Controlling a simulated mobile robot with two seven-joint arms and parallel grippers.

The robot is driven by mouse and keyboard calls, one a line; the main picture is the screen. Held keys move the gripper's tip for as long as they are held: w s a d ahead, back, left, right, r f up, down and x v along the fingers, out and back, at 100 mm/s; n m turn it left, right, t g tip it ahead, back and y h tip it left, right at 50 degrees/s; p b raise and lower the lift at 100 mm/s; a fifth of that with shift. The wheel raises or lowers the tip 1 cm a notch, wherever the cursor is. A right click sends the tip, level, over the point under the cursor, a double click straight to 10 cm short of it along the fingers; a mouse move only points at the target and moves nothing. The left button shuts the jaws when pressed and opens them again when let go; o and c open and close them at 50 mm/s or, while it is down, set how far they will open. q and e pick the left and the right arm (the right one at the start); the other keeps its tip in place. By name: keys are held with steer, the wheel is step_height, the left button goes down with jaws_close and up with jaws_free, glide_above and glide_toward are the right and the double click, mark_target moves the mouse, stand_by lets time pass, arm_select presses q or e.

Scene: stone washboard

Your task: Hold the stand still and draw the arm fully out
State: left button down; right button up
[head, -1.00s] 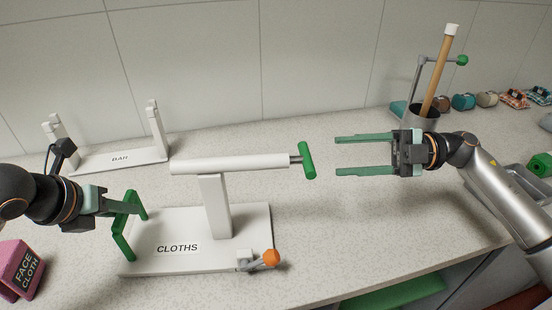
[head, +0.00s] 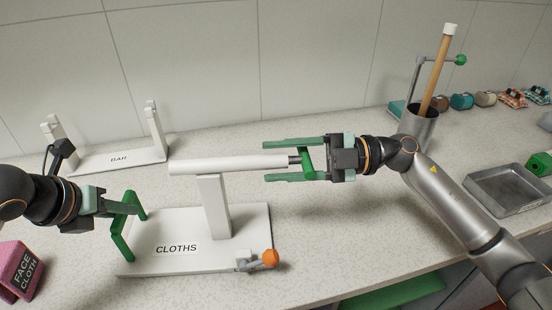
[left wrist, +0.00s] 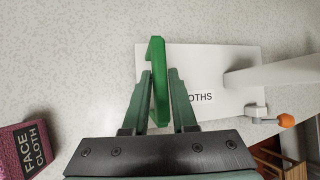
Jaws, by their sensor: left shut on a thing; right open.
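The white stand (head: 190,262) lettered CLOTHS stands on the counter, with a post and a horizontal white tube (head: 225,164) on top. A short piece of the arm with a green T-handle (head: 307,163) shows at the tube's right end. My right gripper (head: 268,161) is open, with its fingers on either side of the T-handle and their tips beyond it along the tube. My left gripper (head: 128,206) is shut on the green handle (head: 122,238) at the stand's left edge. In the left wrist view this handle (left wrist: 158,75) is between the fingers.
An orange knob (head: 270,259) on a small lever sits at the stand's front right. A second stand lettered BAR (head: 120,160) is behind. A pink FACE CLOTH block (head: 20,270) is at front left. A metal tray (head: 505,190) and a pot (head: 419,128) are at right.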

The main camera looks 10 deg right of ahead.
jaws_close()
stand_by(0.3)
steer(key=shift+d, duration=0.1)
stand_by(1.0)
